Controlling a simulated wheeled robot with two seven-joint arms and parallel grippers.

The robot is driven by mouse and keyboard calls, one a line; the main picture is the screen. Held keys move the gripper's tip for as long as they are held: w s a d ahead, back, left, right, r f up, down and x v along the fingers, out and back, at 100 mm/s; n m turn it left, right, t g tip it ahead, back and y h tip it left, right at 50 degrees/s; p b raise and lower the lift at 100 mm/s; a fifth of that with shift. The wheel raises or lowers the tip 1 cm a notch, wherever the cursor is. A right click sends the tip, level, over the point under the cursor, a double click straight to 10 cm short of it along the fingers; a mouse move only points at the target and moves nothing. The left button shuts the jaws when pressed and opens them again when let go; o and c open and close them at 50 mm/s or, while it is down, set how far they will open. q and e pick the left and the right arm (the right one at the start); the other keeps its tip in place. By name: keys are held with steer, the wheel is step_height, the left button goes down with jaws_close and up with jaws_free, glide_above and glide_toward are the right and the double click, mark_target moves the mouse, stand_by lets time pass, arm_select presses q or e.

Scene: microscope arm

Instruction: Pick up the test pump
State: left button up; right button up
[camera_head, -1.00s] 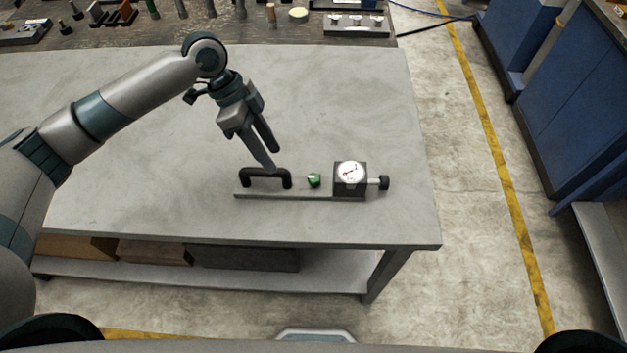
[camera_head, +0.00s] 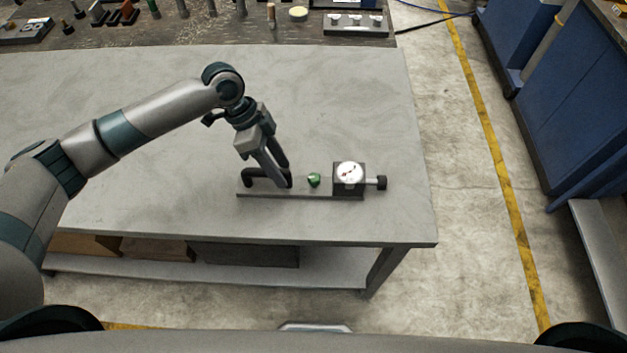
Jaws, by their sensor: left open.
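The test pump (camera_head: 318,193) lies on the grey table, near its front right part. It has a flat grey base, a black arched handle (camera_head: 249,178) at its left end, a green knob (camera_head: 314,180), a block with a white dial gauge (camera_head: 349,175) and a black knob at the right end. My left gripper (camera_head: 281,182) is open and points down at the handle. Its fingers overlap the right part of the handle in the picture and hide some of it. I cannot tell whether they touch it. My right gripper is out of view.
The grey table (camera_head: 330,110) is clear around the pump. A dark bench (camera_head: 200,33) with several small tools and parts stands behind it. Boxes (camera_head: 245,254) sit on the shelf below. Blue cabinets (camera_head: 560,90) stand at the right beyond a yellow floor line.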

arm_select(q)
jaws_close()
stand_by(1.3)
